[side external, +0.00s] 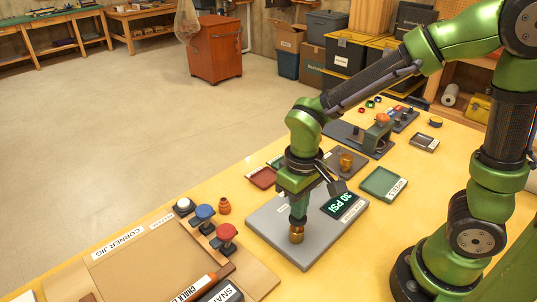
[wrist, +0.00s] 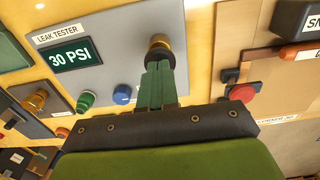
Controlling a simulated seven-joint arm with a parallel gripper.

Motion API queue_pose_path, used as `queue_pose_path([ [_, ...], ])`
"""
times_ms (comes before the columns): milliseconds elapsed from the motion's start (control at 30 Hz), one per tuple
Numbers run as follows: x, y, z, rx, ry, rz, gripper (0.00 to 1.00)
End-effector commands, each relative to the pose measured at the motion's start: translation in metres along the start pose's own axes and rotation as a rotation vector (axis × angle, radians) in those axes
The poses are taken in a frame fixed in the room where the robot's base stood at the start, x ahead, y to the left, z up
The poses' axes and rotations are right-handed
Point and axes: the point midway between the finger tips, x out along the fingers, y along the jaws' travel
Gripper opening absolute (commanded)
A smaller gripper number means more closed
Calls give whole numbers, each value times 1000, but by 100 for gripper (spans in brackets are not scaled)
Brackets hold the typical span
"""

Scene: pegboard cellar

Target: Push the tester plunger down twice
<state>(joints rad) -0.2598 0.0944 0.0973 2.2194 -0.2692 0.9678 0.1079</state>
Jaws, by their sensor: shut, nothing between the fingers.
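The leak tester is a grey plate (side external: 270,226) on the bench, and it also fills the upper middle of the wrist view (wrist: 120,35). Its lit display (side external: 345,205) reads 30 PSI, as it does in the wrist view (wrist: 72,57). The brass plunger (side external: 297,236) stands near the plate's front corner. In the wrist view the plunger (wrist: 159,46) shows a dark, round top. My gripper (side external: 298,219) points down right over the plunger, fingers shut and empty. The fingertips (wrist: 159,68) meet or nearly meet the plunger; I cannot tell whether they touch.
Another plate with a brass knob (side external: 346,160) lies behind the tester. A green tray (side external: 384,184) and a red tray (side external: 262,177) are near it. Blue (side external: 205,212) and red (side external: 226,231) knobs stand to the left, beside the corner jig board (side external: 150,262).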

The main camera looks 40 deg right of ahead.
Motion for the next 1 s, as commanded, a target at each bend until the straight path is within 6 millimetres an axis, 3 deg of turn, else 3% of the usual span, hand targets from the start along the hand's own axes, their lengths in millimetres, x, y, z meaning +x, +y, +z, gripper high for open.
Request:
queue_pose_path([
  [500,-36,0,-1,0,2,0,0],
  [1000,-40,0,0,-1,1,0,0],
])
